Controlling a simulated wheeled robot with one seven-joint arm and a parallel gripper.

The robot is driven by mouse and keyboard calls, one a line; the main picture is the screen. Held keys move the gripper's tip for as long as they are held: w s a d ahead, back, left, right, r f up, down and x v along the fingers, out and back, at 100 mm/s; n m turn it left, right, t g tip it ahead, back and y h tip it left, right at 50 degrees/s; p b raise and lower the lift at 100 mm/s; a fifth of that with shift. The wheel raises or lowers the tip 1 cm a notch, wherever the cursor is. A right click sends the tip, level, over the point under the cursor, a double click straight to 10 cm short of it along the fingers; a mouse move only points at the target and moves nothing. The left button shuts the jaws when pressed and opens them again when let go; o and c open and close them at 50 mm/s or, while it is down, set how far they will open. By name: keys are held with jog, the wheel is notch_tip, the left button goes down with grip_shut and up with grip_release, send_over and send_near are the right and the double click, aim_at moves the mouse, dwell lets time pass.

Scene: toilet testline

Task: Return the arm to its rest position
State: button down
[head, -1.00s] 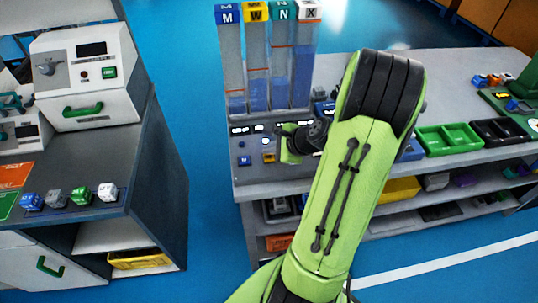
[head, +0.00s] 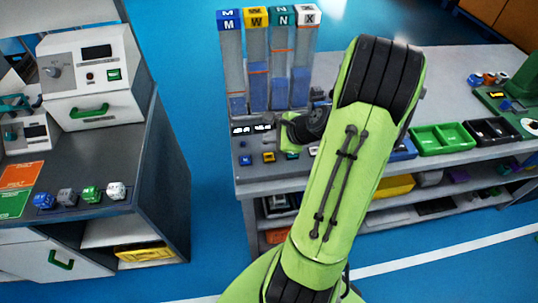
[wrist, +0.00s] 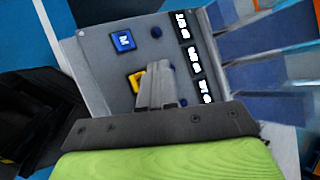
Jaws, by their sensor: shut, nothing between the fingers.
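My green and black arm reaches up over the front of the grey bench (head: 255,182). In the wrist view my gripper (wrist: 158,75) is shut, its grey fingers together with nothing between them. The fingers appear in front of a yellow button block (wrist: 134,82), partly covering it. A blue button block marked M (wrist: 123,41) lies beside it on the panel. In the head view the gripper's fingertips are hidden behind the arm. I cannot tell how far the fingers are from the panel.
Tall clear tubes topped by M (head: 229,19), W (head: 255,16), N and X cubes stand behind the panel. Green trays (head: 440,138) sit to the right. At left, a counter holds a white machine (head: 88,75) and several small cubes. Blue floor between is clear.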

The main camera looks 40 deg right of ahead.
dwell(0.4)
jog(key=s+a+r+n+g+p, duration=0.1)
jog(key=a+r+n+g+p, duration=0.1)
jog(key=a+r+n, duration=0.5)
jog(key=s+a+r+n+g+p, duration=0.1)
jog(key=a+r+n+g, duration=0.1)
jog(key=a+r+n, duration=0.5)
jog(key=s+a+r+n+h+p, duration=0.1)
jog(key=s+a+r+n+p, duration=0.1)
jog(key=s+a+r+n, duration=0.3)
jog(key=s+a+n, duration=0.4)
jog(key=s+n, duration=0.2)
jog(key=s, duration=0.1)
jog(key=shift+s+n, duration=0.3)
